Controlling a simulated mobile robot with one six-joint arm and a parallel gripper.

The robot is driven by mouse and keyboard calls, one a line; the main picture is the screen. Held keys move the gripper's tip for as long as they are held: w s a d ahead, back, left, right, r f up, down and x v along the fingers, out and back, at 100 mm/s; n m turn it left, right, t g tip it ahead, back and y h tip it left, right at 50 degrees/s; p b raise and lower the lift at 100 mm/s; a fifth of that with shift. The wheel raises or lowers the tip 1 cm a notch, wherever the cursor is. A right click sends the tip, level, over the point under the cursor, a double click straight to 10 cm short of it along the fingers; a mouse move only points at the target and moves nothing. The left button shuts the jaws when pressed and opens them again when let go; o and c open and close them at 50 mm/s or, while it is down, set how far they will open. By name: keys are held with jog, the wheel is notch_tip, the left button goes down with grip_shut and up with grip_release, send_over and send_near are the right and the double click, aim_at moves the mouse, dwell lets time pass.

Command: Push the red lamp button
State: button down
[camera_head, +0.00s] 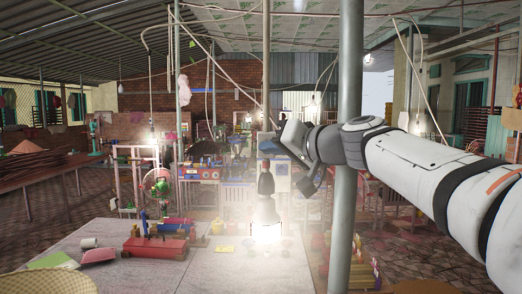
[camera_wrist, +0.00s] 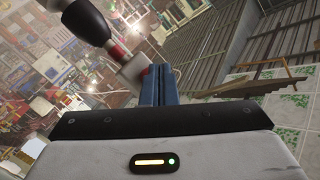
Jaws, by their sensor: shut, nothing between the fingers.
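The lamp hangs over the table in the head view, with a dark socket (camera_head: 266,180) above a brightly glowing bulb (camera_head: 266,226). In the wrist view the lamp (camera_wrist: 92,20) shows as a dark body with a red band and a white block (camera_wrist: 132,72).

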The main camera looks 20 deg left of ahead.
jog(key=s+b, duration=0.1)
jog(key=s, duration=0.2)
jog(key=s+d+b, duration=0.1)
jog(key=s+b, duration=0.1)
jog(key=shift+s+d, duration=0.15)
jog(key=shift+s, duration=0.25)
jog(key=d+f+m+h, duration=0.1)
jog(key=d+f+h, duration=0.15)
jog(key=f, duration=0.35)
jog(key=d+f+m+h, duration=0.1)
jog(key=d+f+h, duration=0.1)
jog(key=d+f, duration=0.3)
jog(key=s+d+f+g+h, duration=0.1)
jog(key=s+d+f+h, duration=0.2)
jog(key=f, duration=0.7)
jog(key=s+d+f+m+g+h, duration=0.1)
jog(key=s+d+f+g+h, duration=0.1)
jog(key=s+d+f, duration=0.6)
jog(key=s+d+f+m+g+h, duration=0.1)
jog(key=s+d+f+h, duration=0.3)
jog(key=d+f, duration=0.5)
notch_tip(320, 180, down, 4)
jog(key=shift+s+d+r+g, duration=0.25)
jog(key=shift+s+g, duration=0.35)
jog(key=shift+s, duration=0.6)
